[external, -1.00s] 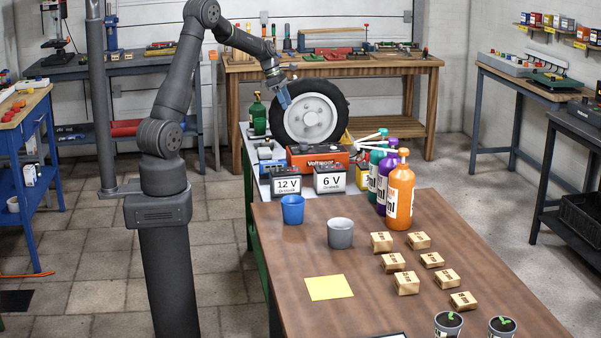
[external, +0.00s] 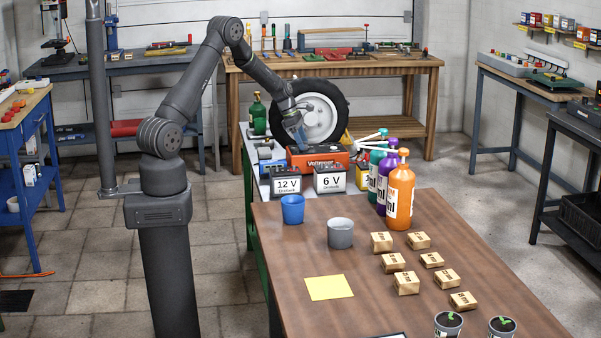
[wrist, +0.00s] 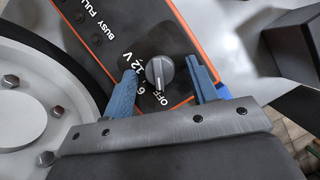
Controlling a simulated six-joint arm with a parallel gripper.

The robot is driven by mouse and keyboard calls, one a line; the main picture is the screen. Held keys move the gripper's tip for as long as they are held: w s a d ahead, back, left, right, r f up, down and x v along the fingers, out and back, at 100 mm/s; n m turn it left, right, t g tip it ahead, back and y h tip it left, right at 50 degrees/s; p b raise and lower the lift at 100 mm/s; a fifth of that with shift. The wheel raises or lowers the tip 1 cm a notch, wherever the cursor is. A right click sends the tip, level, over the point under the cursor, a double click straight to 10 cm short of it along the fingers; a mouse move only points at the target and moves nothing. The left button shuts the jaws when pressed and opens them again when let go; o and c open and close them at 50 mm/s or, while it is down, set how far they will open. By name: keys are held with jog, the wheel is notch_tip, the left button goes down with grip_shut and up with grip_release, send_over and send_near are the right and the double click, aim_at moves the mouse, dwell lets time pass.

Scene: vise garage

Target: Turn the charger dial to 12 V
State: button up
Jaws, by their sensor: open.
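The orange-red charger (external: 318,158) stands on the far bench in front of a wheel. My gripper (external: 301,140) is over its top, pointing down. In the wrist view, the grey charger dial (wrist: 159,73) sits on a black panel between the two blue fingers of my open gripper (wrist: 160,68), with a gap on each side. The labels "12 V", "6" and "OFF" curve around the dial's left and lower side. The dial's ridge runs nearly upright in the picture, its lower end toward "OFF". Whether the fingers reach down to the dial's height is unclear.
The wheel (external: 322,112) stands close behind the charger. Two batteries marked 12 V (external: 286,182) and 6 V (external: 329,181) stand in front. A green bottle (external: 257,116) is to the left, and tall bottles (external: 399,196) are to the right.

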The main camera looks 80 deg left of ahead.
jog(key=shift+f, duration=0.2)
jog(key=c, duration=1)
jog(key=shift+o, duration=0.2)
